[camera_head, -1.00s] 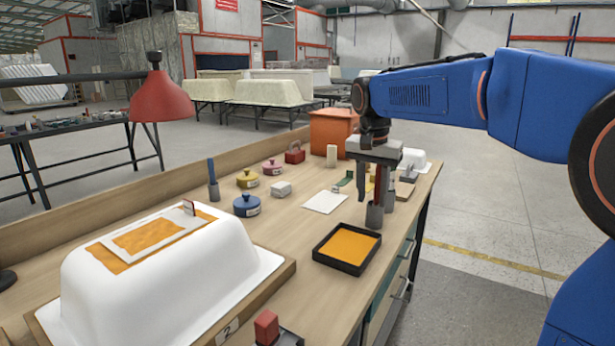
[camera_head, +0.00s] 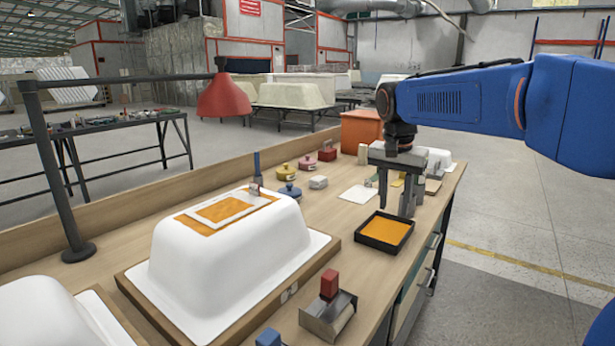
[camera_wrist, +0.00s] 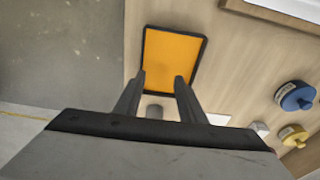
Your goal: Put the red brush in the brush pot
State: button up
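My gripper (camera_head: 394,208) is open, its two fingers pointing down just behind the black-rimmed tray with an orange inside (camera_head: 385,243). In the wrist view my gripper (camera_wrist: 161,78) shows its fingers well apart, with the fingertips over the near part of the orange tray (camera_wrist: 170,58). A short grey cylinder (camera_wrist: 155,112), perhaps the brush pot, shows between the fingers; I cannot tell what is in it. I cannot make out the red brush now; the fingers may hide it. A blue upright handle (camera_head: 257,164) stands behind the large white tub shell.
The white tub shell (camera_head: 225,265) fills the bench's left part. A red block on a metal holder (camera_head: 329,283) stands in front. Small lidded pots, yellow (camera_head: 285,171) and blue (camera_head: 289,191), stand at the back. An orange box (camera_head: 361,132) is behind my gripper.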

jog(key=s+d+f+n+t, duration=0.1)
jog(key=s+f, duration=0.4)
jog(key=s, duration=0.5)
jog(key=s+d+f+n+t, duration=0.1)
jog(key=s+d+f+n, duration=0.2)
jog(key=s, duration=0.8)
jog(key=s+d+f+n+t+y, duration=0.1)
jog(key=s+d+f+n, duration=0.2)
jog(key=s+f, duration=0.4)
jog(key=s, duration=0.3)
jog(key=shift+s+f, duration=0.3)
jog(key=shift+s, duration=0.1)
